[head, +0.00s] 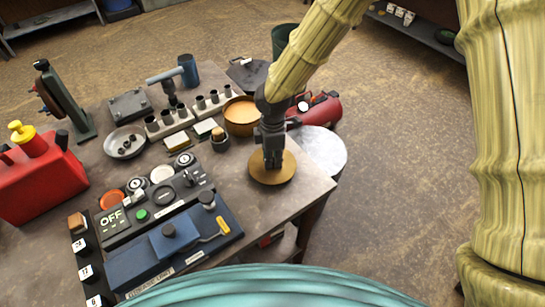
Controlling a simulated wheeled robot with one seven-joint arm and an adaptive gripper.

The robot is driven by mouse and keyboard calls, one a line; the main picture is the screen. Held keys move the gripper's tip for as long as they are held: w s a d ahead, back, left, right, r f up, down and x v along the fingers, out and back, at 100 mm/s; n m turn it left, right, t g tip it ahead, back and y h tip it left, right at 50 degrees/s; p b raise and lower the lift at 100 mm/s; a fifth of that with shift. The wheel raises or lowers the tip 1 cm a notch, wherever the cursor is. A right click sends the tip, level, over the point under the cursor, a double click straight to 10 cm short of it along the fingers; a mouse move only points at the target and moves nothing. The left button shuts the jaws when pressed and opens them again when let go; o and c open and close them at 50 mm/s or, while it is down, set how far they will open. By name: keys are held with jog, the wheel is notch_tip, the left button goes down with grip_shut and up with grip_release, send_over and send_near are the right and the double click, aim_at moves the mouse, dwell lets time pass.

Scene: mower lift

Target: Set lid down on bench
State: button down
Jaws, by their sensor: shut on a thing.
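The lid, a round golden-brown disc (285,174), is at the near right part of the bench (306,192), close to its front edge. My gripper (272,162) points down over the middle of the lid and is shut on it. The gripper hides the part of the lid that it holds. The lid looks level and low over the bench top. I cannot tell whether it touches the surface or hangs slightly above it.
An orange-brown pot (241,118) stands behind the lid. A blue case (172,247) and a black control panel (150,205) lie to its left. A red cylinder (322,110) and a pale round drum top (322,150) are to the right.

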aim_at(273, 159)
jog(key=shift+f, duration=0.5)
jog(key=shift+f, duration=0.2)
jog(key=c, duration=1.3)
grip_release()
jog(key=shift+c, duration=0.2)
jog(key=shift+r, duration=0.15)
notch_tip(273, 159, up, 12)
jog(key=b, duration=0.2)
jog(key=shift+b, duration=0.35)
